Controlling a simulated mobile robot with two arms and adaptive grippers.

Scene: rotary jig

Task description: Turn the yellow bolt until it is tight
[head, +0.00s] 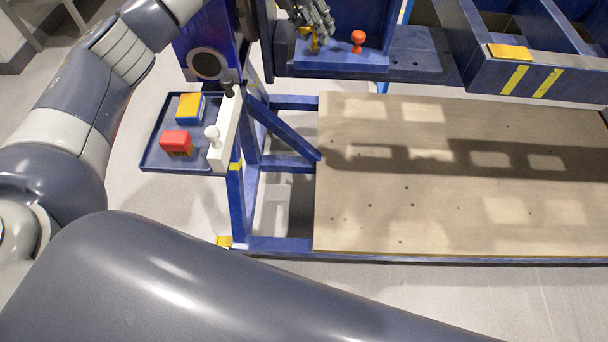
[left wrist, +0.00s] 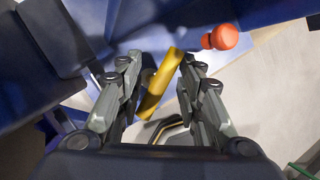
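The yellow bolt (head: 315,42) stands on a blue block at the top of the head view, partly hidden by my left gripper (head: 318,22). In the left wrist view the yellow bolt (left wrist: 162,84) shows as a slanted bar between the two fingers of my left gripper (left wrist: 160,58). The fingers are apart, one on each side of the bar. A gap shows beside the left fingertip; the bar's upper end is close to or touching the right fingertip. My right gripper is not in view.
An orange-red knob (head: 358,40) stands just right of the yellow bolt and also shows in the left wrist view (left wrist: 221,37). A blue tray (head: 152,152) at left holds a yellow-topped block (head: 189,106) and a red block (head: 176,143). A wooden board (head: 450,215) lies bare.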

